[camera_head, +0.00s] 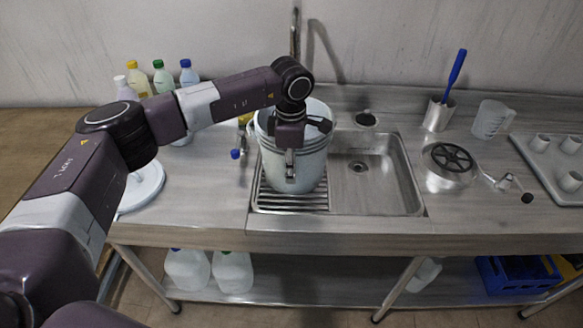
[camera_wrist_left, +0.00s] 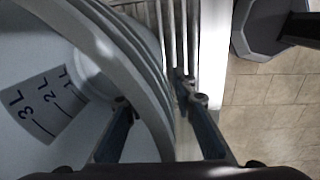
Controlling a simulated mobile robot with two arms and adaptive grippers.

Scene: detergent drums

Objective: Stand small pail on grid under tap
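The white pail (camera_head: 291,178), with grey ridges at its top, is upright over the ribbed grid (camera_head: 290,203) on the left of the sink. I cannot tell whether its base rests on the grid. Its inside (camera_wrist_left: 40,60) shows a litre scale in the left wrist view. My left gripper (camera_head: 290,160) is at the pail's near rim. In the left wrist view its fingers (camera_wrist_left: 153,92) straddle the wall, one inside, one outside, with a slight gap seen outside. The tap (camera_head: 295,35) rises behind the pail. My right gripper is not in view.
The sink basin (camera_head: 385,185) is empty on the right. Bottles (camera_head: 163,77) stand at the back left and a white round lid (camera_head: 143,187) lies nearer.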

